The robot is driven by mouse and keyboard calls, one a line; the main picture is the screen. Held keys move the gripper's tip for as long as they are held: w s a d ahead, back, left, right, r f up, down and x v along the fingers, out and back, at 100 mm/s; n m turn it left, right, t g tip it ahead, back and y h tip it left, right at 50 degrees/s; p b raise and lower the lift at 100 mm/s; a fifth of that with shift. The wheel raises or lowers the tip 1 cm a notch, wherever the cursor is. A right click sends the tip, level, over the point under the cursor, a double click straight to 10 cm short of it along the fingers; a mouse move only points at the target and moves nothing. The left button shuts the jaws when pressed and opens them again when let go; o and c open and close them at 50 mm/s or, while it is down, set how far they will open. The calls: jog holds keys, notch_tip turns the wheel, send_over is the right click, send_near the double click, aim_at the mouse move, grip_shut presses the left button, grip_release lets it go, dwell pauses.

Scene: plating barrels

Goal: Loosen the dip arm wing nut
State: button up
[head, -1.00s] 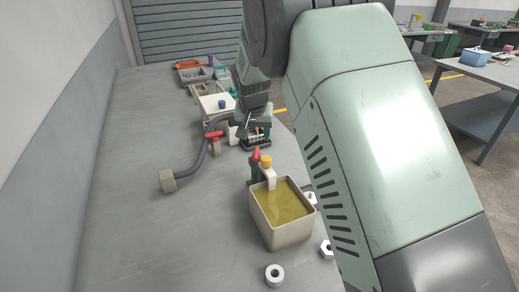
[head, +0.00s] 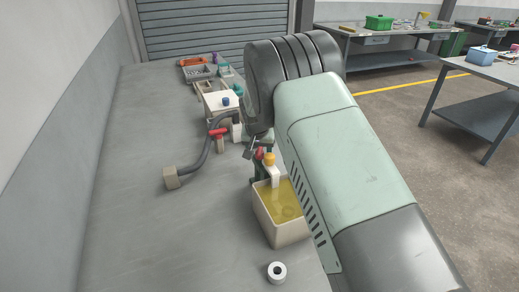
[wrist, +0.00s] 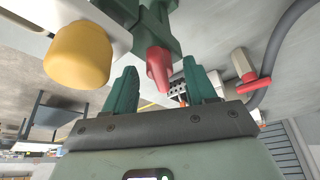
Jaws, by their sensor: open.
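A green stand with a pointed red part, which looks like the wing nut (wrist: 158,68), shows in the wrist view. The red part also shows in the head view (head: 259,153) at the back of a tank (head: 262,221) of yellow liquid. A yellow-orange knob (wrist: 77,55) on a pale arm is beside it. It also shows in the head view (head: 268,158). My gripper (wrist: 160,88) is open, its two green fingers apart. The red tip lies between the fingertips in the wrist picture; I cannot tell whether they touch it. My arm mostly hides the gripper in the head view.
A grey hose (head: 203,157) with a red-handled valve (head: 217,132) lies left of the tank, ending in a beige block (head: 171,178). A white nut (head: 277,272) lies in front. Trays (head: 197,72) stand at the back. The left bench is clear.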

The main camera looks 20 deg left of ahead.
jog(key=c, duration=1)
jog(key=shift+d+n+y, duration=0.1)
jog(key=shift+n+y, duration=0.2)
jog(key=shift+n, duration=0.6)
jog(key=shift+c, duration=0.2)
jog(key=shift+n+y, duration=0.3)
jog(key=shift+n, duration=0.5)
jog(key=shift+g, duration=0.3)
jog(key=o, duration=1)
jog(key=shift+o, duration=0.2)
jog(key=v, duration=1.1)
